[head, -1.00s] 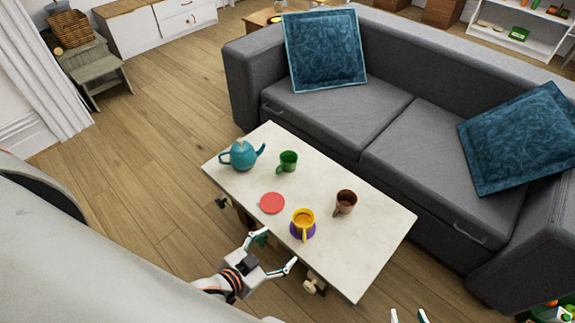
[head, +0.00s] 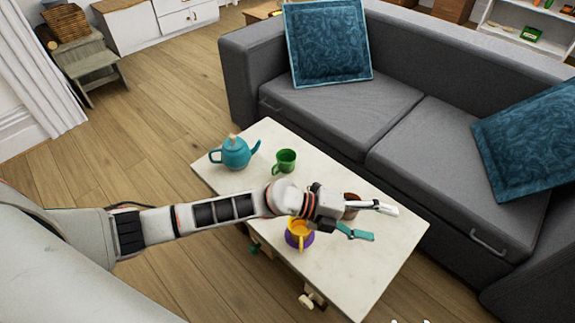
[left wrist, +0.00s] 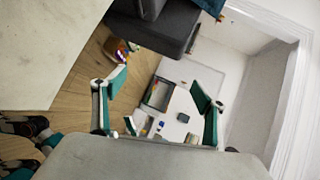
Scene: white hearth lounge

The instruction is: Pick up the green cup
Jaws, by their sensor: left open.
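The green cup (head: 285,160) stands upright on the white coffee table (head: 365,285), near its far left part, with its handle toward the lower left. My left gripper (head: 374,221) is open and empty over the right half of the table, to the right of the green cup and apart from it. In the left wrist view its two fingers (left wrist: 158,108) are spread with nothing between them, and the green cup does not show there. Small pale tips, apparently my right gripper (head: 410,321), barely show at the bottom edge of the head view.
A teal teapot (head: 235,154) stands left of the green cup. A yellow cup (head: 300,230) on a purple saucer (head: 292,243) is below my left arm. A brown cup (head: 351,212) is partly hidden behind my left gripper. A grey sofa (head: 400,105) borders the table's far side.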

